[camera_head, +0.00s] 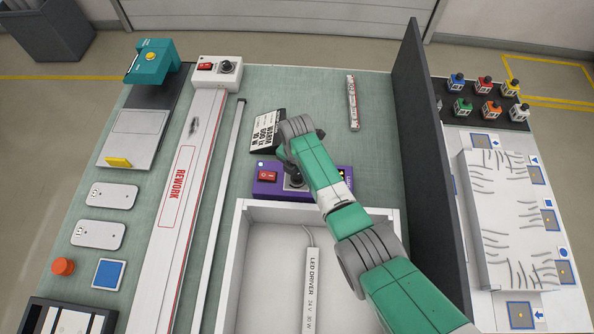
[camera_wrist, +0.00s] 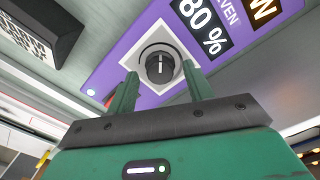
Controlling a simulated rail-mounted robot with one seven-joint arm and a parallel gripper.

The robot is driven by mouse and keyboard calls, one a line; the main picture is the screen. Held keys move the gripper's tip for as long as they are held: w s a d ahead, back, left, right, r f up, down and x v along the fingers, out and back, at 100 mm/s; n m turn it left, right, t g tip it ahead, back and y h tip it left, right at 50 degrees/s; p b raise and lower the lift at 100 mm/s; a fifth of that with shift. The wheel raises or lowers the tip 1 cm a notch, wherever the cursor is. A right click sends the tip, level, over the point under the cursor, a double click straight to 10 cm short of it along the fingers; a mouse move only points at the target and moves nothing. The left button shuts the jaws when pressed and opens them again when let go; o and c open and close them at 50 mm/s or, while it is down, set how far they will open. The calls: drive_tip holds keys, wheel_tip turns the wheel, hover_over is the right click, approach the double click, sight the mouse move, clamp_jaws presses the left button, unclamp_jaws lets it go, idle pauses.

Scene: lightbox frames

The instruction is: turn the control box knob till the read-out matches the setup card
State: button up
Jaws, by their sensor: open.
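The purple control box (camera_head: 268,190) sits mid-table behind the white tray, partly covered by my arm. In the wrist view its round dark knob (camera_wrist: 160,66) has a pale pointer mark, on a white plate. Beside it the dark read-out (camera_wrist: 204,27) shows "80 %"; another display with "W" (camera_wrist: 264,10) is cut off. My gripper (camera_wrist: 160,72) is open, its two green fingers on either side of the knob; I cannot tell if they touch it. The black setup card (camera_head: 267,131) stands behind the box, seeming to read "WARM", "500 LX", "30 W".
A red switch (camera_head: 267,176) is on the box's left. The white tray (camera_head: 240,225) in front holds an LED driver (camera_head: 312,285). A tall dark partition (camera_head: 425,150) rises on the right. A long white REWORK bar (camera_head: 195,150) lies left. Bare mat shows behind the box.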

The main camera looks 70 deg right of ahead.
sight(297, 175)
wheel_tip(297, 175, up, 8)
drive_tip(key=shift+f+p, duration=0.25)
drive_tip(key=shift+p, duration=0.25)
